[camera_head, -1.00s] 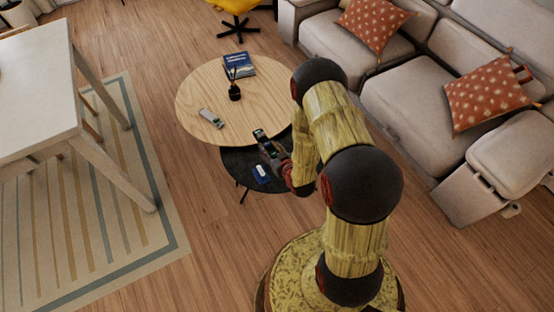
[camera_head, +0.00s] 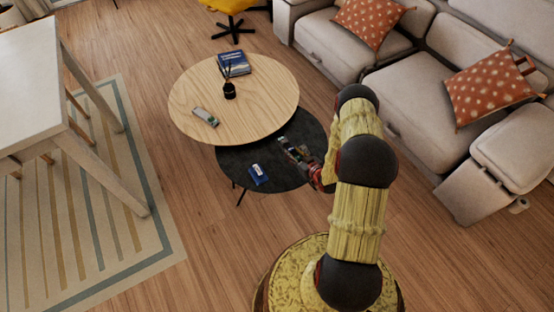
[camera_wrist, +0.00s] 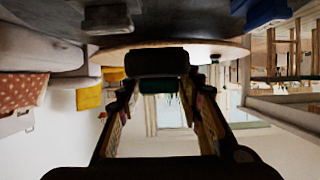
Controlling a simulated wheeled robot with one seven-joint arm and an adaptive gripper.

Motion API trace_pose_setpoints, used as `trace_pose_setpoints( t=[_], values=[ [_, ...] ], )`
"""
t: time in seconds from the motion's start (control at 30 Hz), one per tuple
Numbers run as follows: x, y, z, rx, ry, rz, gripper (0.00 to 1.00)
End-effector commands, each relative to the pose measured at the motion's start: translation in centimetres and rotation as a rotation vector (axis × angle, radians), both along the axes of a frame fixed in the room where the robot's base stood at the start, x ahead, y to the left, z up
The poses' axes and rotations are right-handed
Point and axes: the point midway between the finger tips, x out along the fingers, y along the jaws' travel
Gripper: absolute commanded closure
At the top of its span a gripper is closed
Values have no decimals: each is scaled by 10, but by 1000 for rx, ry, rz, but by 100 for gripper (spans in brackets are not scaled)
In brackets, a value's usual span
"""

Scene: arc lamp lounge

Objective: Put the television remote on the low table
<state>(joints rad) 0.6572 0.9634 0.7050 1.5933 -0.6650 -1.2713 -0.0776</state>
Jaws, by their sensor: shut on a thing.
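My gripper (camera_head: 297,154) is shut on a dark, elongated thing that looks like the television remote (camera_head: 287,146). It holds the remote over the right part of the round black table (camera_head: 290,176); whether they touch is unclear. In the wrist view the dark end of the held thing (camera_wrist: 157,60) shows between my gripper's fingers (camera_wrist: 160,88). The round wooden table (camera_head: 262,92) overlaps the black table from behind and stands higher. A grey, slim device (camera_head: 206,116) lies on the wooden table's left front; its kind is too small to tell.
A blue item with a pale piece on it (camera_head: 258,175) lies on the black table, left of my gripper. A blue book (camera_head: 233,64) and a dark reed holder (camera_head: 229,91) are on the wooden table. A beige sofa (camera_head: 420,90) stands right, a white table (camera_head: 30,80) left.

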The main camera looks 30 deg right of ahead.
Motion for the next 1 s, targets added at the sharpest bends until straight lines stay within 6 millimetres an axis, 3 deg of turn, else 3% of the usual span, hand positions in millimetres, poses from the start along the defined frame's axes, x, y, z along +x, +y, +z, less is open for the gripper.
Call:
trace_pose_setpoints(
  t=[0.17, 0.4, 0.67, 0.9, 1.0],
  values=[
    [35, 24, -21, -1, -3, 5, 94],
    [60, 39, -60, -1, -1, 0, 94],
    [70, 45, -72, 0, -1, -1, 94],
    [74, 48, -104, 1, 0, -1, 94],
    [74, 48, -108, 0, -1, -1, 94]
  ],
)
